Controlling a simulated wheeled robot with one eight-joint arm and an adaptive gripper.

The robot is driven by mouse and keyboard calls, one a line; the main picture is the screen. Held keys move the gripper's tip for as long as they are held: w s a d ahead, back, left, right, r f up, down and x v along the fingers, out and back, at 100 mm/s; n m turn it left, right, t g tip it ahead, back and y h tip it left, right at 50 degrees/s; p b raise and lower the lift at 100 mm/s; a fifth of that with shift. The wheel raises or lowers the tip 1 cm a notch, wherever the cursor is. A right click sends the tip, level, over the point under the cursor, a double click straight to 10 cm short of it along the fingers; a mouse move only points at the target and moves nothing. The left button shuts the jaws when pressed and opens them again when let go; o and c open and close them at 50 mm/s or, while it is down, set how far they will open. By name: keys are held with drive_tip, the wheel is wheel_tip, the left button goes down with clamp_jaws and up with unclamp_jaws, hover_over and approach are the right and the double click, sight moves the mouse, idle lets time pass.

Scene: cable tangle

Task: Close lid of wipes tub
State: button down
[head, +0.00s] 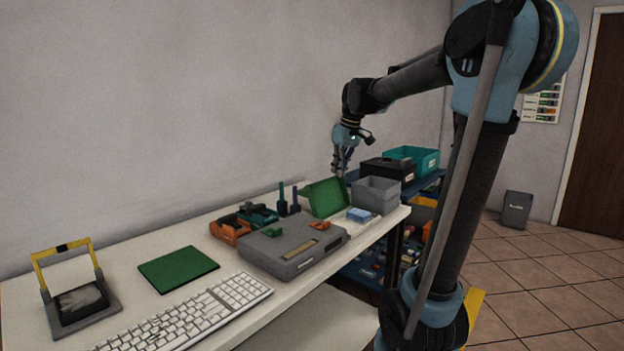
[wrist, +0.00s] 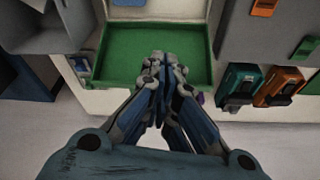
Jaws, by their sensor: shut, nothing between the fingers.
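A green, open lid-like piece (head: 325,198) stands tilted on the workbench behind a grey case. In the wrist view it shows as a shallow green tray shape (wrist: 125,50) with a raised rim, with a pale part at its far edge. I take it for the tub's lid; the tub's body is mostly hidden in the head view. My gripper (head: 341,172) is above the right end of the bench, just over the top right of the green piece. In the wrist view my gripper (wrist: 164,62) is shut and empty, its tips overlapping the green piece; contact cannot be told.
A grey bin (head: 377,194) stands close on the right, with a small blue-and-white item (head: 360,215) in front. The grey case (head: 292,247) lies in front, orange and teal tools (head: 232,229) left. The keyboard (head: 195,312) and green mat (head: 178,269) lie farther left.

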drive_tip(key=w+a+r+n, duration=0.2)
drive_tip(key=w+a+r, duration=0.1)
drive_tip(key=w+a, duration=0.6)
drive_tip(key=shift+y, duration=0.4)
drive_tip(key=x, duration=1)
drive_tip(key=shift+s+d, duration=0.1)
drive_tip(key=shift+d, duration=0.05)
drive_tip(key=shift+s+d+f, duration=0.1)
drive_tip(key=shift+s+d, duration=0.05)
drive_tip(key=shift+d, duration=0.05)
drive_tip(key=shift+s+d+r, duration=0.35)
drive_tip(key=shift+s+d, duration=0.15)
drive_tip(key=shift+d, duration=0.15)
drive_tip(key=shift+s+d+r, duration=0.35)
drive_tip(key=shift+s+d, duration=0.15)
drive_tip(key=shift+d, duration=0.15)
